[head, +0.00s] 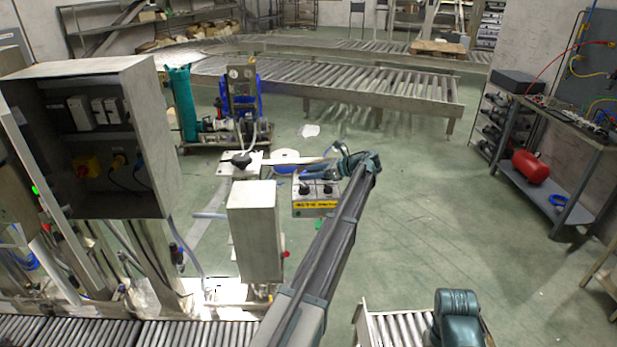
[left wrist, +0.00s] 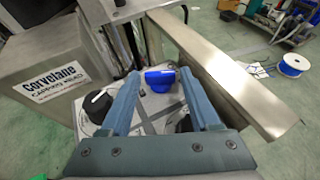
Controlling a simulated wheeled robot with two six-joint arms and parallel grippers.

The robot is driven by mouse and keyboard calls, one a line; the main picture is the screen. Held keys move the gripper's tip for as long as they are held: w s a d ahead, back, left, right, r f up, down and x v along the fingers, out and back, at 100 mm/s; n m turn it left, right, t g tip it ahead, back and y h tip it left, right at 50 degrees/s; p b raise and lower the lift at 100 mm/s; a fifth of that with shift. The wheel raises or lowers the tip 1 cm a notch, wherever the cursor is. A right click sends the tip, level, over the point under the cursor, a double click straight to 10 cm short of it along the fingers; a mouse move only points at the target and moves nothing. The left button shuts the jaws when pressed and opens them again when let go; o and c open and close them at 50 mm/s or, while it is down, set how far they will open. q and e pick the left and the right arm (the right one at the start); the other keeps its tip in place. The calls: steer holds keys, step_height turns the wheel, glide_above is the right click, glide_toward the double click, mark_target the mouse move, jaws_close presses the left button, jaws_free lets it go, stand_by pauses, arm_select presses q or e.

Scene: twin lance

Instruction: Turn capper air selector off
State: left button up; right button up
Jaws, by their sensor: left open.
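A light panel box (head: 300,207) with dark knobs (head: 305,187) and a yellow label strip stands right of a grey cabinet. In the left wrist view the panel face carries a blue handle (left wrist: 160,78), a black knob with a pale mark (left wrist: 98,103) on the left, and another dark knob (left wrist: 183,123) partly behind the right finger. Labels are too small to read, so I cannot tell which is the capper air selector. My left gripper (head: 318,168) is open over the panel; it also shows in the left wrist view (left wrist: 158,88), with the blue handle between and slightly beyond its fingertips. My right gripper is not visible.
The grey cabinet (head: 253,230) reads "Corvelane Capping Head" in the left wrist view (left wrist: 45,80). A metal rail (left wrist: 225,75) runs close along the panel's right. A blue-and-white reel (head: 287,157) lies beyond. Open floor (head: 430,220) spreads to the right.

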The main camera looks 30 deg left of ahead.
arm_select(q)
steer(key=shift+a+f, duration=0.1)
steer(key=shift+a, duration=0.15)
jaws_close()
steer(key=shift+s+m+t, duration=0.25)
steer(key=shift+m+t, duration=0.35)
steer(key=shift+t, duration=0.1)
steer(key=shift+w, duration=0.15)
jaws_free()
